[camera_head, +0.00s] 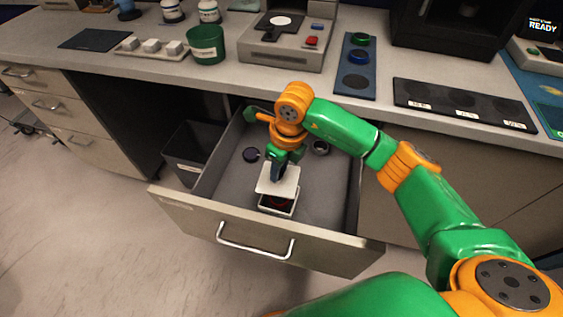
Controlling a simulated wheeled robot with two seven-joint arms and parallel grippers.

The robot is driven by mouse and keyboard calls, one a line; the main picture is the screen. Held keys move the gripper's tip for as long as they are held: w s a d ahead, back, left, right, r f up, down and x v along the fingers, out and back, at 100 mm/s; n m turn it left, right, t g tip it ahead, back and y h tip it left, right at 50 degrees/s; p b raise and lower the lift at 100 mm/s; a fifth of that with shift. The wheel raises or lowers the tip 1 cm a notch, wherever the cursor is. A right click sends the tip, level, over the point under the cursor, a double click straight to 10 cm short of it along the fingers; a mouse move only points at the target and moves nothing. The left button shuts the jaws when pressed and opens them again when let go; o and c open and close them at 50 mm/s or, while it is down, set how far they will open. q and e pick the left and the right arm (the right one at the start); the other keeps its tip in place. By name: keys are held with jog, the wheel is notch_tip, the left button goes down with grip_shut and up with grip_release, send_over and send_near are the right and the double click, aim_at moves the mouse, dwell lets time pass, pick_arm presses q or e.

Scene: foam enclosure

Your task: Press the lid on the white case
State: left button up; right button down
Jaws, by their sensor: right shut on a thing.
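The white case (277,207) sits in the open drawer, near the drawer's front panel. Its inside looks dark, with something red in it. The white lid (278,182) is above the case, tilted and apart from it on the side that shows. My right gripper (279,170) points down into the drawer and is shut on the lid. Its fingertips are partly hidden by the lid. My left gripper is not in view.
The open drawer (213,183) also holds a dark purple round thing (250,155) and a grey round thing (320,147). A dark bin (188,150) stands left of the drawer. The counter above carries a green cup (206,44), a grey device (283,42) and dark mats.

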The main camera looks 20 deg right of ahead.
aim_at(281, 181)
jog(key=shift+f+m, duration=0.6)
jog(key=shift+f, duration=0.2)
notch_tip(281, 181, down, 6)
jog(key=b, duration=0.5)
jog(key=shift+f+b, duration=0.15)
jog(key=shift+b, duration=0.3)
dwell(0.9)
jog(key=shift+c, duration=0.4)
grip_release()
notch_tip(281, 181, up, 7)
jog(key=p, duration=0.5)
jog(key=shift+p, duration=0.3)
